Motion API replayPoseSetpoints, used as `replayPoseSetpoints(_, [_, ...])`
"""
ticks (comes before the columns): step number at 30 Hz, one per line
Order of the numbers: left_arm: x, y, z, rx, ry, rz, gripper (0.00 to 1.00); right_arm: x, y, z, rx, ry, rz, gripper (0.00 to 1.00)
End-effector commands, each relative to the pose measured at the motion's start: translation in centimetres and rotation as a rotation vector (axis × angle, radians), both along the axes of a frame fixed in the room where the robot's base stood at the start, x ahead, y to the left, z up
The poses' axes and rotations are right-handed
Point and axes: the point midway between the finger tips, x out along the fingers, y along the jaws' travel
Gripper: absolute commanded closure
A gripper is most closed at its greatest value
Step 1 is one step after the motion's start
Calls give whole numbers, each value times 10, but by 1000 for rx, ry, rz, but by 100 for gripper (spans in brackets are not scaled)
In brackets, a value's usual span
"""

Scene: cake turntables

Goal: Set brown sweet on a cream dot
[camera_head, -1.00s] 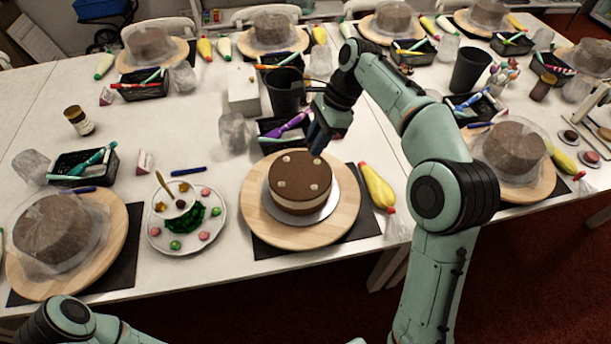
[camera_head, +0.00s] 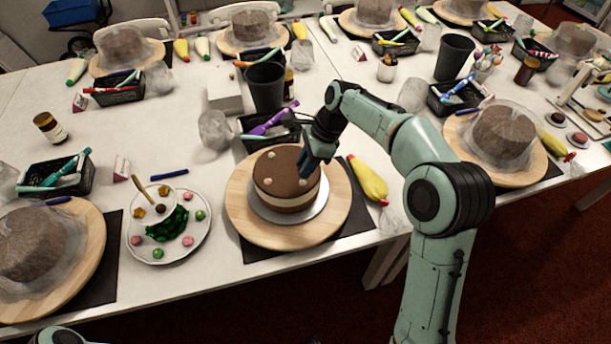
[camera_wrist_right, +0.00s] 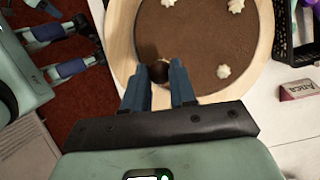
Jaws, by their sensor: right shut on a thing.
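A round cake (camera_head: 278,172) with a brown top and a cream band stands on a silver board on a wooden turntable (camera_head: 245,222). Several small cream dots sit on its top; in the right wrist view one cream dot (camera_wrist_right: 223,71) lies right of my fingers and two are farther off. My right gripper (camera_head: 308,168) is at the right edge of the cake top. The right wrist view shows its blue fingers (camera_wrist_right: 159,80) shut on a dark round brown sweet (camera_wrist_right: 158,71), over the cake's edge. Whether a dot lies under the sweet is hidden. My left gripper is out of view.
A white plate (camera_head: 203,243) with a cup and coloured sweets is left of the turntable. A yellow piping bag (camera_head: 368,180) lies at its right. A black basket of pens (camera_head: 255,142), a clear cup and a dark tumbler (camera_head: 266,88) stand behind.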

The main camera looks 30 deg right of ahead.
Motion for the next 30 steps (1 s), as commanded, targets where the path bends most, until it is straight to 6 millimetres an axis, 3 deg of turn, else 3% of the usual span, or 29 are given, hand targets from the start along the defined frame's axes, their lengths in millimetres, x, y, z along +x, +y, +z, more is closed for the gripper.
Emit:
replayPoseSetpoints(9, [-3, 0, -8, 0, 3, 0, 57, -1, 0, -40, 1, 3, -1, 100])
replayPoseSetpoints(22, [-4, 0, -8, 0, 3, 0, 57, 0, 0, -47, 1, 1, 0, 100])
replayPoseSetpoints(23, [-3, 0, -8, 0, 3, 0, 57, 0, 0, -46, 1, 0, 0, 64])
replayPoseSetpoints(24, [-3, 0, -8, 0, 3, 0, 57, 0, 0, -46, 1, 0, 0, 51])
replayPoseSetpoints(30, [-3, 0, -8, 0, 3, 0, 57, 0, 0, -46, 1, 0, 0, 49])
